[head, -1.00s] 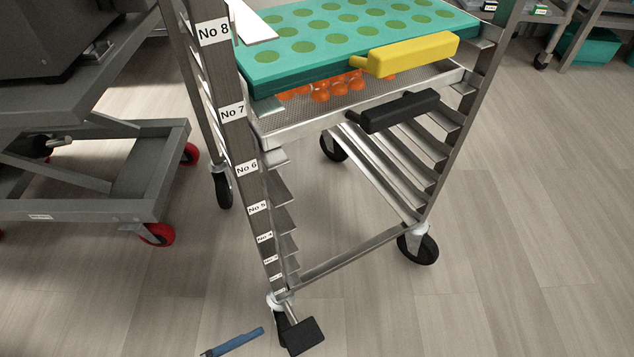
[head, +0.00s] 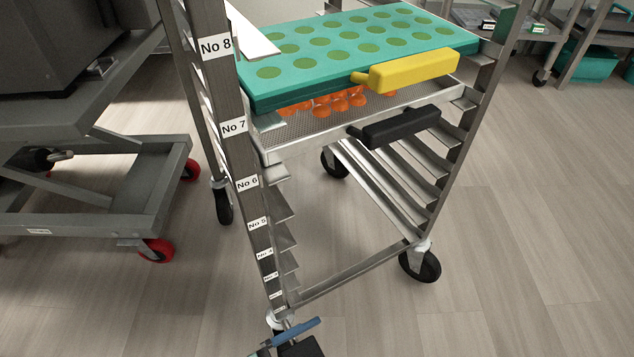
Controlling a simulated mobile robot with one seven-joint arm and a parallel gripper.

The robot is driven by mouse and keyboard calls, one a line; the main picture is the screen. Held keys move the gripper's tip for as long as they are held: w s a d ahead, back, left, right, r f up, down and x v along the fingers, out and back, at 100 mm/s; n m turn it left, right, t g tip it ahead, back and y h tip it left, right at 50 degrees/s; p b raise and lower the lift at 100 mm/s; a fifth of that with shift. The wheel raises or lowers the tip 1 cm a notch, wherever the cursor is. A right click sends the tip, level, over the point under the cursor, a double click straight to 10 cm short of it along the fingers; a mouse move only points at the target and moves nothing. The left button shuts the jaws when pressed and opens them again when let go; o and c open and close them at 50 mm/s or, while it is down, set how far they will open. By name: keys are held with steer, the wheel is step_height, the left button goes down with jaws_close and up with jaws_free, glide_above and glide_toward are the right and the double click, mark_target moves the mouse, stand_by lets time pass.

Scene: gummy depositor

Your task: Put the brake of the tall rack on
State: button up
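The tall rack (head: 232,129) is a grey metal frame on black casters, with numbered slots down its left post. Its front left caster is at the bottom edge of the head view, partly hidden.
The rack holds a teal mould tray (head: 330,62) with a yellow handle (head: 413,70) and a metal tray with a black handle (head: 400,127). A grey lift cart (head: 95,190) with red wheels stands at left. Floor at right is clear.

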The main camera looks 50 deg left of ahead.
jaws_close()
stand_by(0.4)
